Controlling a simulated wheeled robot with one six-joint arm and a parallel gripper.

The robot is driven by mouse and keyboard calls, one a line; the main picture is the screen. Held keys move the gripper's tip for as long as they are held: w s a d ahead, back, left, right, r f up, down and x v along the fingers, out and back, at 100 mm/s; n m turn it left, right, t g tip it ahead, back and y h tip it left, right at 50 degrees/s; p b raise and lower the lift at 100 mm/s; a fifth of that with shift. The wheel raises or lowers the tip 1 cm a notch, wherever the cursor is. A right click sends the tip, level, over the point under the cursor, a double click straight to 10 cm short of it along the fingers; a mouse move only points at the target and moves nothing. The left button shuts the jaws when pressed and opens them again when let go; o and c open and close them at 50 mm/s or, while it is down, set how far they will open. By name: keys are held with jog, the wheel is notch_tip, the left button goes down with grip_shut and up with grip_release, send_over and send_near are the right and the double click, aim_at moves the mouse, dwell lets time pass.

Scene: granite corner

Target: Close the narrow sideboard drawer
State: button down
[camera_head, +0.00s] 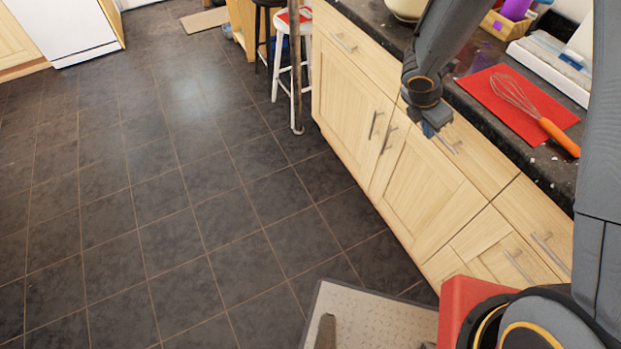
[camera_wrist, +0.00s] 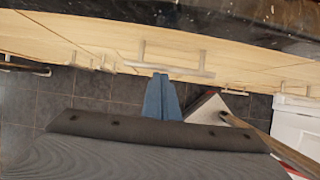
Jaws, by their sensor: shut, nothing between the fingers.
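The sideboard (camera_head: 345,100) has pale wood fronts under a dark granite top along the right. My gripper (camera_head: 431,130) is shut and empty, at a drawer front (camera_head: 475,160) with a bar handle (camera_head: 447,144). No clear gap shows around this front, and I cannot tell if it stands slightly out. In the wrist view my blue fingertips (camera_wrist: 160,76) are together at the handle (camera_wrist: 175,68), close to the front (camera_wrist: 225,62). I cannot tell if they touch it. Another drawer front (camera_head: 535,225) is nearer, partly hidden by my arm; a farther one (camera_head: 357,42) looks flush.
On the counter lie a red mat (camera_head: 495,98), a whisk with an orange handle (camera_head: 558,136) and a white tray (camera_head: 550,65). A white stool (camera_head: 290,75) stands past the sideboard's far end. The dark tiled floor (camera_head: 150,200) at left is clear.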

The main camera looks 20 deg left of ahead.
jog(key=shift+w+d+r, duration=0.15)
jog(key=shift+w+d, duration=0.1)
jog(key=shift+d, duration=0.05)
jog(key=shift+a, duration=0.1)
jog(key=s+a+r, duration=0.6)
jog(key=r, duration=0.2)
jog(key=s+d+r+m+g+y, duration=0.1)
jog(key=s+d+m, duration=0.4)
jog(key=m, duration=0.8)
jog(key=s+d+r+m+g+y, duration=0.1)
jog(key=s+d+r+m, duration=0.3)
jog(key=s+m, duration=0.7)
jog(key=d+m+y+b, duration=0.1)
jog(key=d+m, duration=0.1)
jog(key=shift+d+r+m+g+y, duration=0.3)
jog(key=shift+r+y, duration=0.1)
